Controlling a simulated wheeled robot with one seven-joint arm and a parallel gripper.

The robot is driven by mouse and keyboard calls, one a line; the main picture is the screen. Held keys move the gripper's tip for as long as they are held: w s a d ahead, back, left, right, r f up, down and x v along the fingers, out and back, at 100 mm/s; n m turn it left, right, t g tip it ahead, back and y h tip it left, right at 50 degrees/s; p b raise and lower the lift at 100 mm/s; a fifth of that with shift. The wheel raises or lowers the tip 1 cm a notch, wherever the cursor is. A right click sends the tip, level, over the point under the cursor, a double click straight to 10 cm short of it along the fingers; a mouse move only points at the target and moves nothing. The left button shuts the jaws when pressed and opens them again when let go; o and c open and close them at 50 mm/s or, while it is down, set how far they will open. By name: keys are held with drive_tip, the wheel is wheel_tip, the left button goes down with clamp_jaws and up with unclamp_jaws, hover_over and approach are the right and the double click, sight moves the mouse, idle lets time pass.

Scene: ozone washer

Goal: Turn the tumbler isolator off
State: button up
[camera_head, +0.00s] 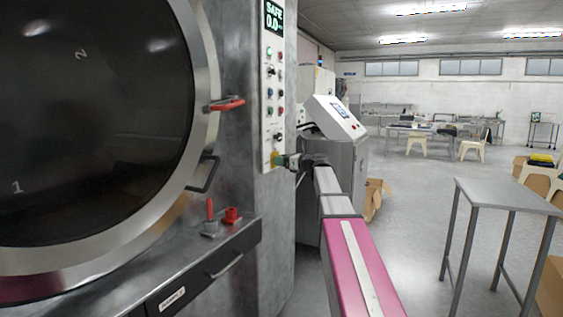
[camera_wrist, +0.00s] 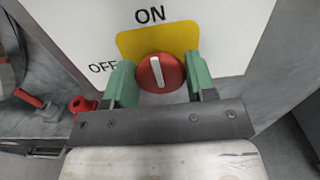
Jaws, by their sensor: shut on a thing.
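The tumbler isolator is a round red knob (camera_wrist: 160,72) with a white bar, on a yellow plate (camera_wrist: 128,43) at the bottom of the white control panel (camera_head: 274,60). In the wrist view ON is printed above the knob and OFF to its left. The white bar stands nearly upright, its top tilted slightly left, towards ON. My gripper (camera_wrist: 159,82) has its green fingers on both sides of the knob, shut on it. In the head view my gripper (camera_head: 283,160) is at the panel's lower end and hides most of the knob.
The big round washer door (camera_head: 95,110) with red (camera_head: 226,104) and black (camera_head: 204,175) handles is left of the panel. A red-handled lever (camera_head: 210,212) and a red fitting (camera_head: 231,214) sit on the ledge below. A grey table (camera_head: 510,193) stands at right, with open floor between.

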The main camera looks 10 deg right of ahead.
drive_tip(key=shift+n, duration=0.3)
drive_tip(key=n, duration=1.7)
drive_tip(key=shift+s+a+f, duration=0.15)
drive_tip(key=shift+s+f, duration=0.1)
drive_tip(key=shift+f, duration=0.05)
drive_tip(key=shift+n, duration=0.3)
drive_tip(key=o, duration=0.9)
drive_tip(key=v, duration=1.1)
